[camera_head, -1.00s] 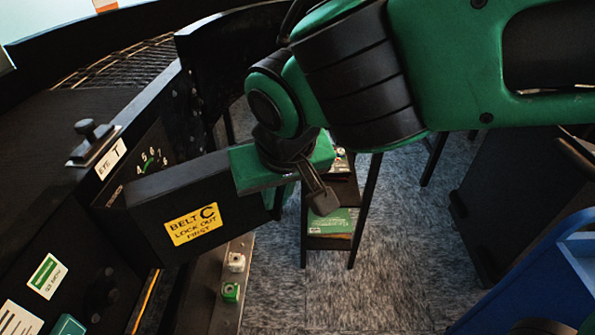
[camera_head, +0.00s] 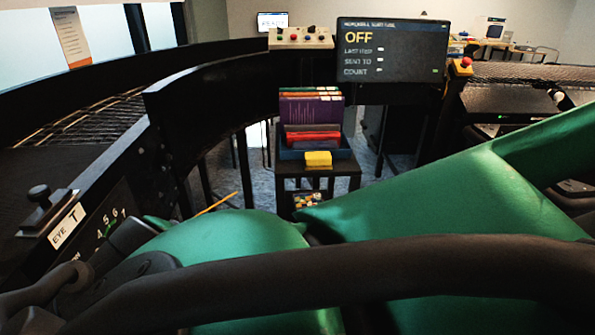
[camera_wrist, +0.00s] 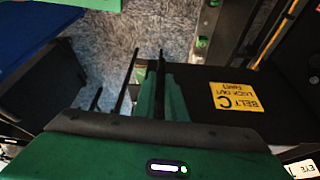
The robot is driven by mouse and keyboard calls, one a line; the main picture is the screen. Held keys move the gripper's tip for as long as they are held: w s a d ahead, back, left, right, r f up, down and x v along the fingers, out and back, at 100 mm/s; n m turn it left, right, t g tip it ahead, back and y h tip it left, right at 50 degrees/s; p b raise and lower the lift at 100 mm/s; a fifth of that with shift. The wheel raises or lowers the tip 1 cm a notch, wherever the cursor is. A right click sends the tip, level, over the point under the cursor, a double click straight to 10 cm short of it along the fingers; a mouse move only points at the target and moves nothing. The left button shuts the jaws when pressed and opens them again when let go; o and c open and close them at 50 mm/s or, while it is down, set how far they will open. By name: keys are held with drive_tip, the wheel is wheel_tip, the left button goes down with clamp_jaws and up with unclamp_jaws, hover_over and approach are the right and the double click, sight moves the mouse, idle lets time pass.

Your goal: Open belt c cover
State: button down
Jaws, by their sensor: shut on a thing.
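The belt C cover (camera_wrist: 200,108) is a black panel with a yellow "BELT C LOCK OUT FIRST" label (camera_wrist: 237,97), seen upside down on the right of the wrist view. My gripper (camera_wrist: 150,58) is at the cover's end, shut on the cover; the exact contact is hard to make out. In the head view my green arm fills the lower part and hides the cover and the gripper.
In the head view, a screen (camera_head: 391,50) reads OFF. A small dark stand (camera_head: 318,168) holds a bin of coloured folders and a yellow block (camera_head: 318,159). An EYE T plate (camera_head: 68,225) is on the left machine. Carpeted floor shows around the stand.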

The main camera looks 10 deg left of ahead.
drive_tip(key=shift+s, duration=0.2)
drive_tip(key=c, duration=1.8)
unclamp_jaws()
